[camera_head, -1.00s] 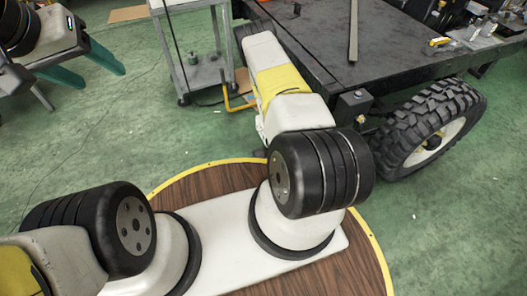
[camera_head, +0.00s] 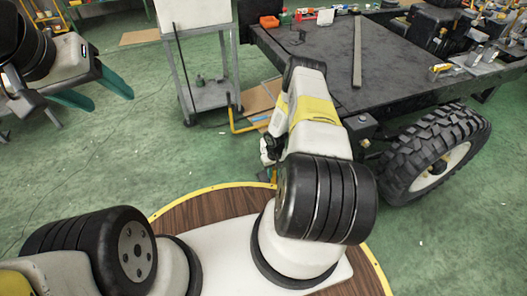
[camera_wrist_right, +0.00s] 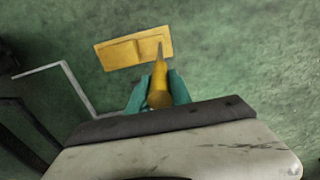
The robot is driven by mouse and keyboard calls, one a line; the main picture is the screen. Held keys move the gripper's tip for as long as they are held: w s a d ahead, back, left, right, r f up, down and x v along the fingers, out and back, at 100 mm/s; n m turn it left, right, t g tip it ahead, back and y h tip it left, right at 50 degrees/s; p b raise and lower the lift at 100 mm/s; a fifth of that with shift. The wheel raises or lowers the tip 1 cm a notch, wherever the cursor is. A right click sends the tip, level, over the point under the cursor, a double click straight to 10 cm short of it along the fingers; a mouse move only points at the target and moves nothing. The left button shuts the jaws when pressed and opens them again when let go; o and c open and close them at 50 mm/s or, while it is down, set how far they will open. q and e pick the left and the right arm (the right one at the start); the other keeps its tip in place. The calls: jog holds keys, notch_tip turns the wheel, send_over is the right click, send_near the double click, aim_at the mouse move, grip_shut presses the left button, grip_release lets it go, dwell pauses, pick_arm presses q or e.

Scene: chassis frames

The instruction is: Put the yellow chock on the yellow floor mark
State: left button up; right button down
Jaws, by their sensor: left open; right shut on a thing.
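In the right wrist view, the yellow chock (camera_wrist_right: 158,88) is held between the teal fingers of my right gripper (camera_wrist_right: 158,92), which is shut on it. A flat yellow floor mark (camera_wrist_right: 118,53) lies on the green floor just beyond. The chock's narrow tip overlaps the mark's right part in this view; I cannot tell how high it is above the floor.
A black-topped work table (camera_head: 320,60) with a large tyre (camera_head: 432,155) stands right of my right arm. A grey trolley (camera_head: 212,95) and a bent yellow bar (camera_head: 235,118) are left of it. A pale bent bar (camera_wrist_right: 72,80) lies left of the mark. The left floor is mostly clear.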

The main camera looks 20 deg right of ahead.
jog(key=shift+w+d, duration=0.1)
jog(key=shift+w, duration=0.25)
jog(key=shift+f, duration=1.7)
jog(key=c, duration=1.2)
grip_release()
jog(key=shift+s+f, duration=0.1)
jog(key=shift+f, duration=0.1)
jog(key=shift+o, duration=0.2)
